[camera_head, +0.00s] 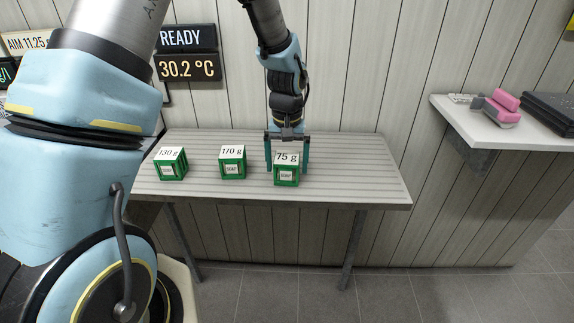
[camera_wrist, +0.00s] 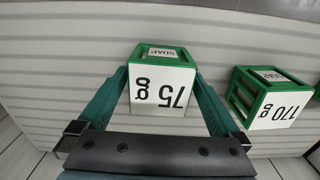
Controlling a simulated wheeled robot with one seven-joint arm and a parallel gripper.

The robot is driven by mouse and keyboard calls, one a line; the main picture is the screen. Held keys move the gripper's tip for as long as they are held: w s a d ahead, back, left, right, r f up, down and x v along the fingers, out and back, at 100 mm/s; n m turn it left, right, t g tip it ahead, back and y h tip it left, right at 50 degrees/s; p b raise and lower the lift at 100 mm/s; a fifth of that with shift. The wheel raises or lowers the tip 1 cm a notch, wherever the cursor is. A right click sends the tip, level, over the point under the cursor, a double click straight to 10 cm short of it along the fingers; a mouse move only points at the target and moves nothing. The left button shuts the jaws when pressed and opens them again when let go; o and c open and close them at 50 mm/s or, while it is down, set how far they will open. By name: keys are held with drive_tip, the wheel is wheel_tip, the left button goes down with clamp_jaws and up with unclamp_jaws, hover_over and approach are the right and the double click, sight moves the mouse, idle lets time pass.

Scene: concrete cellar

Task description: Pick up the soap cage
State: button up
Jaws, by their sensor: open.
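Several green cage-like boxes with white weight cards and small SOAP labels stand in a row on a slatted table. The right one, the 75 g soap cage (camera_head: 286,174), is at my gripper (camera_head: 287,160). In the wrist view the 75 g soap cage (camera_wrist: 162,86) lies between the two teal fingers of my gripper (camera_wrist: 160,90), which are open with one on each side. I cannot tell whether the fingers touch it. The 170 g cage (camera_head: 232,163) stands to its left, and it also shows at the right in the wrist view (camera_wrist: 270,97). The 130 g cage (camera_head: 171,164) stands farther left.
The grey slatted table (camera_head: 350,177) has free room right of the 75 g cage. A white wall shelf (camera_head: 470,125) at the right holds pink blocks (camera_head: 504,104) and a dark flat case (camera_head: 553,111). A display reading 30.2 °C (camera_head: 188,68) hangs on the panelled wall.

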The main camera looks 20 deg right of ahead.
drive_tip(key=shift+c, duration=0.2)
drive_tip(key=c, duration=1.3)
